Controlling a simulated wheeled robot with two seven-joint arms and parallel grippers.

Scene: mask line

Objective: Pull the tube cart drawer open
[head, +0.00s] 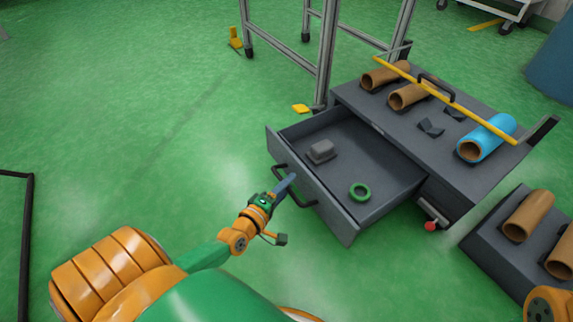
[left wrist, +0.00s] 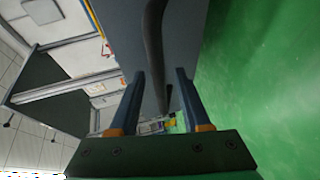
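The tube cart (head: 460,125) is dark grey, with its drawer (head: 345,225) pulled well out toward me. Inside the drawer lie a grey block (head: 321,151) and a green ring (head: 360,192). The drawer's front has a dark bar handle (head: 308,203). My left gripper (head: 289,182) is at this handle. In the left wrist view the handle (left wrist: 153,50) runs between the two blue fingers of the left gripper (left wrist: 160,85), which stand apart with gaps beside the bar. My right gripper is not in view.
Brown tubes (head: 408,96) and a blue tube (head: 486,138) lie on the cart top beside a yellow bar (head: 445,97). A red knob (head: 430,226) sticks out near the drawer. Another grey tube holder (head: 490,245) stands at right.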

